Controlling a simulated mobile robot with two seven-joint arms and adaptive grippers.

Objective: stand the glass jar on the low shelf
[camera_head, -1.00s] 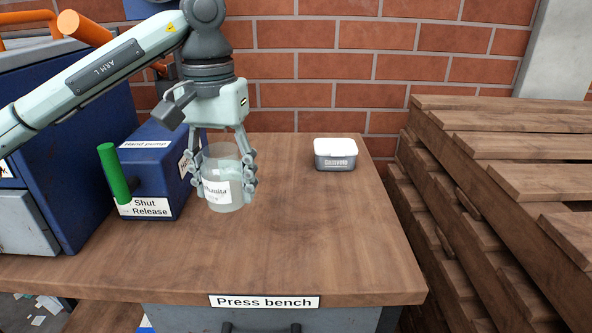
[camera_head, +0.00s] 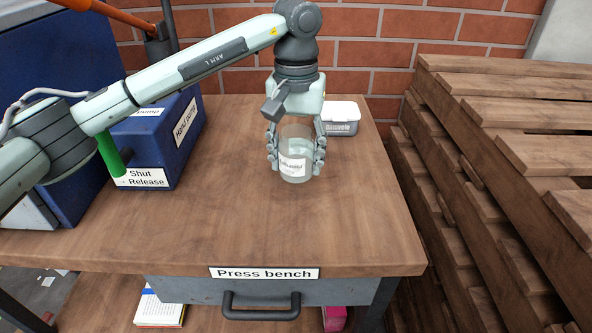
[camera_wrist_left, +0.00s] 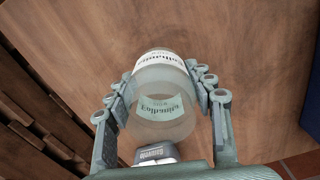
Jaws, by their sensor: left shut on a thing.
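The glass jar (camera_head: 295,176) is clear with a white label and hangs upright between the fingers of my left gripper (camera_head: 296,158), over the bench top. The gripper is shut on the jar's sides. In the left wrist view the jar (camera_wrist_left: 160,128) sits between both fingers (camera_wrist_left: 166,115); I cannot tell how far it is above the wood. A low wooden shelf (camera_head: 95,305) shows under the bench at the lower left, partly hidden by the bench top. My right gripper is not in view.
The press bench (camera_head: 230,235) has a clear front half. A grey tin with a white lid (camera_head: 341,115) stands behind the jar. A blue hand pump (camera_head: 160,150) with a green lever is at left. Books (camera_head: 160,308) and a pink item (camera_head: 334,318) are below. Pallets (camera_head: 500,150) stand right.

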